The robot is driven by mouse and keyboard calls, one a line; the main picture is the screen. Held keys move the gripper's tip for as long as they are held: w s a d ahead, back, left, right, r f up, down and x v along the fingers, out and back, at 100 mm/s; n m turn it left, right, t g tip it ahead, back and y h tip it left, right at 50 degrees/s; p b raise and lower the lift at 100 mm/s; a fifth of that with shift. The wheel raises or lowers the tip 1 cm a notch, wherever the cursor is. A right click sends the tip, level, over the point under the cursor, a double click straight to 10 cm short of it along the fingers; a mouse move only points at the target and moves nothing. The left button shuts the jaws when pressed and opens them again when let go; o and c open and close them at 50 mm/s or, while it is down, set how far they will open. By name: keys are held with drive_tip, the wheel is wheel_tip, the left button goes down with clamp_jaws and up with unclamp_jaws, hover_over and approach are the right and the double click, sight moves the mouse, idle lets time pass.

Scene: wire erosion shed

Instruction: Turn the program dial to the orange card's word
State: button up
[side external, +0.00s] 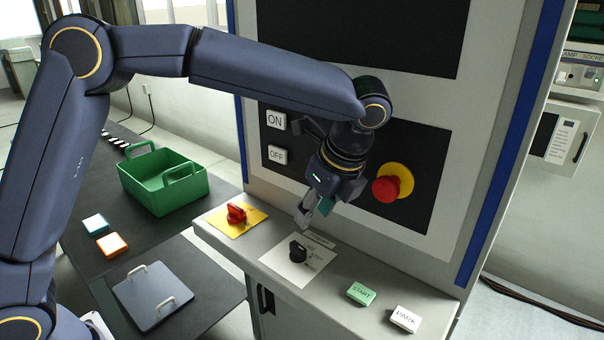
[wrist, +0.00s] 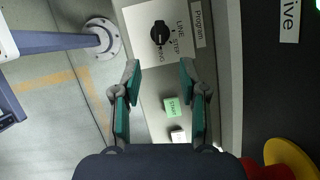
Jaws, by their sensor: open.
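The black program dial (side external: 298,250) sits on a white plate (side external: 285,267) on the machine's ledge. In the wrist view the dial (wrist: 160,33) lies beyond my fingertips, centred between them, with "LINE" and "STEP" printed to its right and a partly hidden word below. I cannot tell surely which word it points to. My gripper (side external: 314,212) is open and empty above the ledge, apart from the dial; its fingers also show in the wrist view (wrist: 160,68). The orange-edged card (side external: 112,244) lies on the dark bench at left, its word not legible.
A red switch on a yellow plate (side external: 237,213) is left of the dial. START (side external: 361,293) and PARK (side external: 405,319) buttons are to its right. A red stop button (side external: 386,189) is on the panel behind. A green crate (side external: 163,183) and teal-edged card (side external: 95,224) occupy the bench.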

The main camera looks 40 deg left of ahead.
sight(298, 246)
drive_tip(key=x, duration=1.1)
drive_tip(key=shift+f, duration=0.3)
clamp_jaws()
